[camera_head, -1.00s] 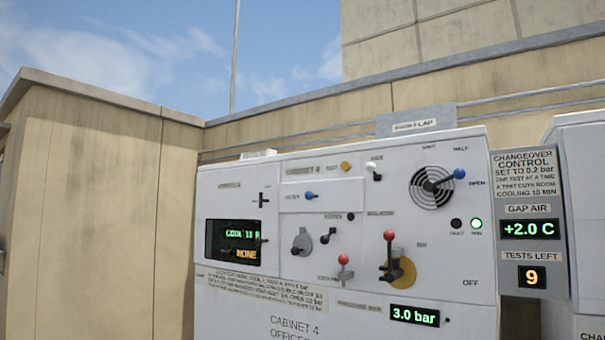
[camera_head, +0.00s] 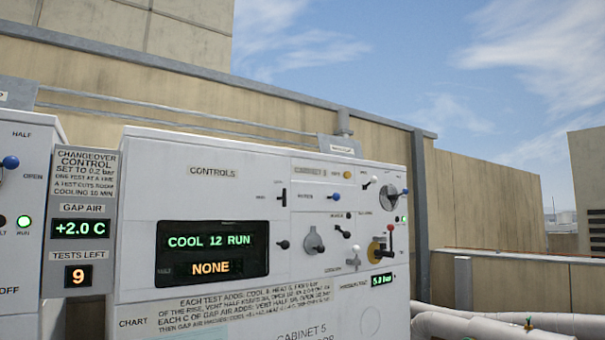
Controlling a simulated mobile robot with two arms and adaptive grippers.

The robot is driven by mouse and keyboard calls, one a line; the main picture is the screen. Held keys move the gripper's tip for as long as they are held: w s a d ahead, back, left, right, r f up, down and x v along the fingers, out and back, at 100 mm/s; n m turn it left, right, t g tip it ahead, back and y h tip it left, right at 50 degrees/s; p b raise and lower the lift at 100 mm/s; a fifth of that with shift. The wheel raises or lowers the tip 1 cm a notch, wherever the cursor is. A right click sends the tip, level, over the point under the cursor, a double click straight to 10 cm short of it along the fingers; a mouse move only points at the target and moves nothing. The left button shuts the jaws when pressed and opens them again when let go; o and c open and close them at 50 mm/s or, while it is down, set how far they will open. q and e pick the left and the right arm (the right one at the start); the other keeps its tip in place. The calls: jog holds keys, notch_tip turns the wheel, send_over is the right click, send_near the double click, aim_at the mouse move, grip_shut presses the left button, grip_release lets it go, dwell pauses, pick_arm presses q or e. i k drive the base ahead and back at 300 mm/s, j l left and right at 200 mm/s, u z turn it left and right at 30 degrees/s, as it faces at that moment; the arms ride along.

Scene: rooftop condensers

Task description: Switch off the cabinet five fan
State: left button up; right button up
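Cabinet 5 (camera_head: 140,200) is a white box in the middle, with a "CABINET 5" label low on its front. Its display (camera_head: 212,252) reads "COOL 12 RUN" and "NONE". A small white-tipped toggle (camera_head: 370,181) sits near the top right; its label is too small to read. Right of it is a round grille with a blue-knobbed lever (camera_head: 404,192). A red-handled lever (camera_head: 390,240) stands upright by a yellow disc (camera_head: 374,252). A small green lamp (camera_head: 403,219) is lit. Neither gripper is in view.
A grey changeover panel (camera_head: 85,192) reads +2.0 C and 9 tests left. The edge of another white cabinet (camera_head: 20,265) is at the left. White pipes (camera_head: 480,328) run at lower right, before a tan wall (camera_head: 490,200).

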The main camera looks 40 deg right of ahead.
aim_at(373, 180)
jog(key=z, duration=1.55)
jog(key=i+l, duration=0.25)
jog(key=i+l+u, duration=0.1)
jog(key=i+l, duration=0.15)
jog(key=l, duration=0.25)
jog(key=i+l, duration=0.2)
jog(key=l, duration=0.15)
jog(key=i+l, duration=0.25)
jog(key=l, duration=0.15)
jog(key=i+l+u, duration=0.1)
jog(key=l, duration=0.3)
jog(key=i+l, duration=0.35)
jog(key=u, duration=0.05)
